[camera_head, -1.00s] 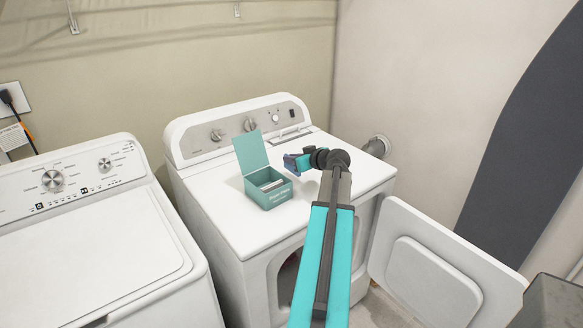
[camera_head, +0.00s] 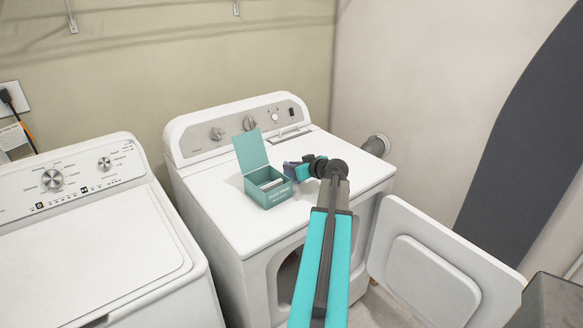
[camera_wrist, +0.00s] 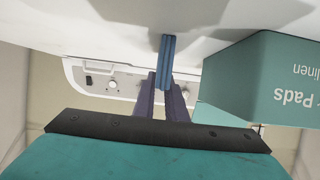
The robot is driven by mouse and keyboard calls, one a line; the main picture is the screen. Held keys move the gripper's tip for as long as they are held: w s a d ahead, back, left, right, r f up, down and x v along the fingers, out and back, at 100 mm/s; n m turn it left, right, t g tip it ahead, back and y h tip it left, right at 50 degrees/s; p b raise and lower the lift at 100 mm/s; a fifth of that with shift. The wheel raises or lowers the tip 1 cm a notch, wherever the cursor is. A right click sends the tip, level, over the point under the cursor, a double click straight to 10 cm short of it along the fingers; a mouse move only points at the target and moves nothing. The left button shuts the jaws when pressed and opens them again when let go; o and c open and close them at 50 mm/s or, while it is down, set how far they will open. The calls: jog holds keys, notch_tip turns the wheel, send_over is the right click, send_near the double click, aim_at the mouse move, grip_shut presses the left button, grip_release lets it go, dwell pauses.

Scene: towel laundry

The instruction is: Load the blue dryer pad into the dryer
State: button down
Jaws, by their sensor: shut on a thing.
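My gripper (camera_head: 290,168) is shut on the blue dryer pad (camera_wrist: 166,62), a thin blue piece between the purple fingers in the wrist view. In the head view the gripper is over the dryer top beside the box, and the pad is too small to make out clearly. The white dryer (camera_head: 235,228) is the right-hand machine. Its door (camera_head: 432,272) is swung open to the right. Its dark opening (camera_head: 287,282) in the front is partly hidden by my arm.
A teal box (camera_head: 270,192) with its lid up stands on the dryer top, just left of my gripper; it also shows in the wrist view (camera_wrist: 265,85). A white washer (camera_head: 95,255) with a shut lid stands at the left. A wall vent (camera_head: 376,145) is behind the dryer.

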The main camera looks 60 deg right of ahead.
jog(key=c, duration=1.8)
grip_release()
jog(key=shift+r+p, duration=0.2)
jog(key=shift+p, duration=0.2)
jog(key=b+v, duration=0.3)
jog(key=v, duration=0.9)
jog(key=shift+o, duration=0.6)
jog(key=shift+a+f, duration=0.1)
jog(key=shift+f, duration=0.05)
